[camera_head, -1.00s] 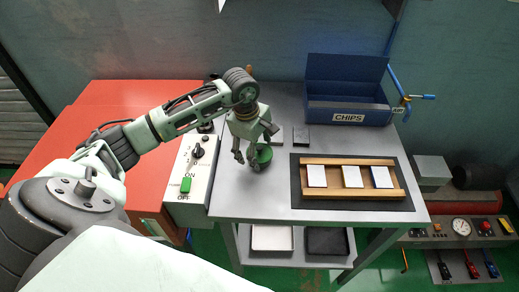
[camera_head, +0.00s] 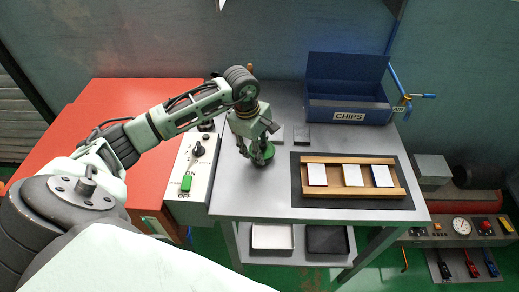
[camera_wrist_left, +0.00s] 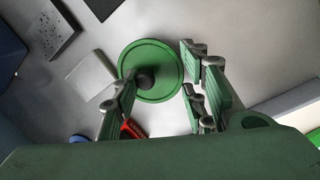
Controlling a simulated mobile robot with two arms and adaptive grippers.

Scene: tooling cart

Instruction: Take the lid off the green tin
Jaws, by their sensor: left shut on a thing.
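The green tin (camera_head: 263,157) stands on the grey table, left of the wooden rack, partly hidden by my left gripper. In the left wrist view its round green lid (camera_wrist_left: 160,56) shows from above, with a raised rim and a dark knob (camera_wrist_left: 145,79). My left gripper (camera_head: 262,157) points down over the tin, its fingers closed in at the lid. In the left wrist view the left gripper (camera_wrist_left: 158,88) has one finger by the knob and the others by the lid's right edge. Exact contact is unclear, and the tin's body is mostly hidden. My right gripper is not in view.
A blue CHIPS bin (camera_head: 347,100) stands at the back right. A wooden rack with several pale cards (camera_head: 352,175) lies on a dark mat (camera_head: 350,202). Dark block (camera_head: 301,136) behind the tin. A switch box (camera_head: 190,185) stands left of the table.

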